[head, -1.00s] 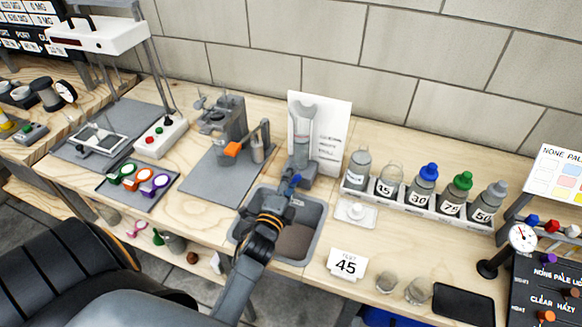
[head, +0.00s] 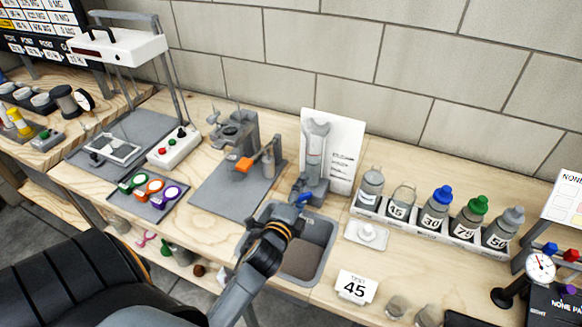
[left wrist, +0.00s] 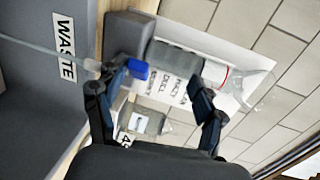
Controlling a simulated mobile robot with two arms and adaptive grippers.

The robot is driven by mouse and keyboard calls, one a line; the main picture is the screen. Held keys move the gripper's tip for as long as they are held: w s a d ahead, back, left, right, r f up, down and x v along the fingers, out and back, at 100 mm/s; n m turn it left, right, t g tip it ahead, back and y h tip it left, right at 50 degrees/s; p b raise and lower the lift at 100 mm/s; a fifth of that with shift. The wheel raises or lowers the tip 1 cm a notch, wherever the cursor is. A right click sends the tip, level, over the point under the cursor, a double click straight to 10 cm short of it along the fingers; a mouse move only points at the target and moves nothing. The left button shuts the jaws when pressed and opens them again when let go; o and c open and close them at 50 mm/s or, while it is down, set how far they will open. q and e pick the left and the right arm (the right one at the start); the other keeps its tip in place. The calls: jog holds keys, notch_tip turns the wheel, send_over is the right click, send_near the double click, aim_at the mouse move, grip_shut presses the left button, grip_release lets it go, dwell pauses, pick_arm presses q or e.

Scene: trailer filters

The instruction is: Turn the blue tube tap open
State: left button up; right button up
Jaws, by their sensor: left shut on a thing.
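The blue tube tap (head: 305,198) is at the foot of a grey upright tube (head: 315,150) on a stand, above a grey basin (head: 325,240). In the left wrist view the blue tap (left wrist: 137,70) lies by one finger, with the clear glass tube (left wrist: 180,60) running right from it. My left gripper (head: 298,200) is at the tap and shut on it. Its two fingers also show in the left wrist view (left wrist: 155,95); their exact contact with the tap is hard to see. My right gripper is not in view.
A basin labelled WASTE (left wrist: 67,48) lies beside the tube stand. A small grey stand (head: 235,135) is left of the tube.

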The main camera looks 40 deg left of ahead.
pick_arm(q)
jog(key=shift+s+d+r+t, duration=0.15)
jog(key=shift+s+d+r, duration=0.05)
jog(key=shift+s+r, duration=0.35)
jog(key=shift+s+d+r+t, duration=0.15)
jog(key=shift+s+r, duration=0.3)
jog(key=shift+s, duration=0.2)
jog(key=shift+c, duration=0.2)
jog(key=f+v, duration=0.1)
jog(key=v, duration=1.2)
jog(key=shift+s+d+f, duration=0.3)
jog(key=shift+d+f, duration=0.05)
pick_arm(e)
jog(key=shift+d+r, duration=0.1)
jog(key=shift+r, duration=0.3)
pick_arm(q)
grip_shut()
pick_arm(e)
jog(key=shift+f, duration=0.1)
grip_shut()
